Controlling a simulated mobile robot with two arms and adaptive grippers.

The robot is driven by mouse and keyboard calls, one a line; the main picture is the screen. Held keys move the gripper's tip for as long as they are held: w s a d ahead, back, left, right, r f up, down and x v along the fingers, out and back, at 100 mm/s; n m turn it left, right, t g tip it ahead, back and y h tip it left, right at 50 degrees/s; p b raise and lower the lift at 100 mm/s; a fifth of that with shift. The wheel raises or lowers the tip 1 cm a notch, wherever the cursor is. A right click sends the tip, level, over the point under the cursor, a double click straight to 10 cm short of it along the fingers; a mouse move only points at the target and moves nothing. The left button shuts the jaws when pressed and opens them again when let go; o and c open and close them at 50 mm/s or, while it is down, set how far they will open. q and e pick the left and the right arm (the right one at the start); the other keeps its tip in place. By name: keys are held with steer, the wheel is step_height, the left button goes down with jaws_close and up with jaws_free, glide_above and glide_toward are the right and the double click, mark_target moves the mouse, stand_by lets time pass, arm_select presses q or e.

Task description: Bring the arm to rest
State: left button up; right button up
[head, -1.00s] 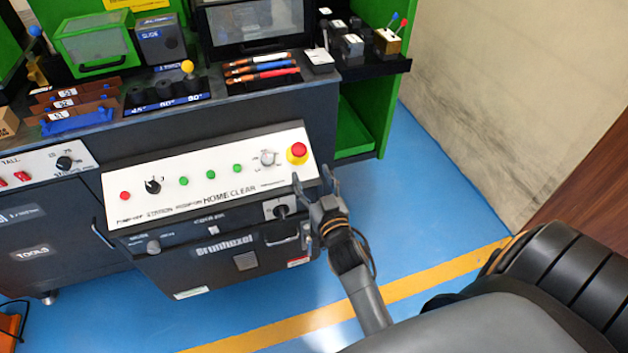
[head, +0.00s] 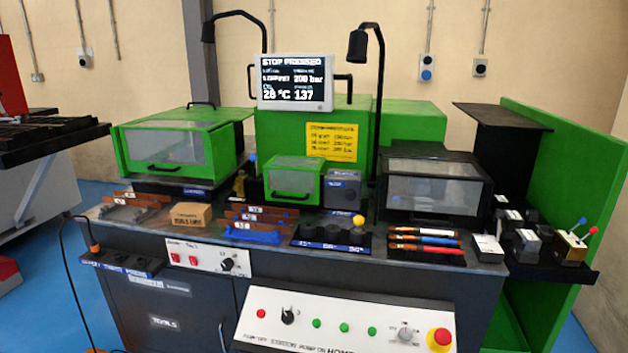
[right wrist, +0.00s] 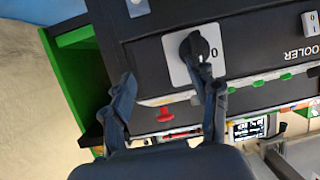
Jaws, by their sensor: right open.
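My right gripper (right wrist: 167,105) shows in the right wrist view, its two dark fingers spread apart with nothing between them. A black rotary switch (right wrist: 197,48) on a pale plate is close by the right-hand finger; I cannot tell whether they touch. Neither gripper shows in the head view, and my left one is in no view. The control panel (head: 350,318) is at the bottom of the head view, with a red mushroom button (head: 440,338) at its right end. The screen (head: 295,82) reads "STOP PRESSED".
The bender bench carries green guarded housings (head: 178,142), a dark windowed box (head: 432,185), coloured-handled tools (head: 425,240) and a box (head: 190,215). Two black lamps rise above it. A green side panel (head: 560,180) stands at the right. Blue floor shows at the left.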

steer(key=s+a+f+n+g+y, duration=0.1)
steer(key=s+a+f+n+g, duration=0.15)
steer(key=s+f+g, duration=0.7)
steer(key=s+a+f+n+g+y, duration=0.2)
steer(key=s+a+f, duration=0.1)
steer(key=s+f, duration=1.3)
arm_select(q)
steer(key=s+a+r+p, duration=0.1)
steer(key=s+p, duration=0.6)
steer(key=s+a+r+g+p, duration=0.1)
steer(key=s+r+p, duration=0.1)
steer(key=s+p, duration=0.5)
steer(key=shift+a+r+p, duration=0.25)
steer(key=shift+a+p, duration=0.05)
steer(key=shift+p, duration=0.05)
arm_select(e)
steer(key=s+d+r, duration=0.1)
steer(key=s, duration=0.6)
steer(key=s+d+r+g, duration=0.1)
steer(key=s+r, duration=0.1)
steer(key=s, duration=0.5)
steer(key=shift+s+d+r+h, duration=0.25)
steer(key=shift+s+d+h, duration=0.05)
steer(key=shift+s+d, duration=0.05)
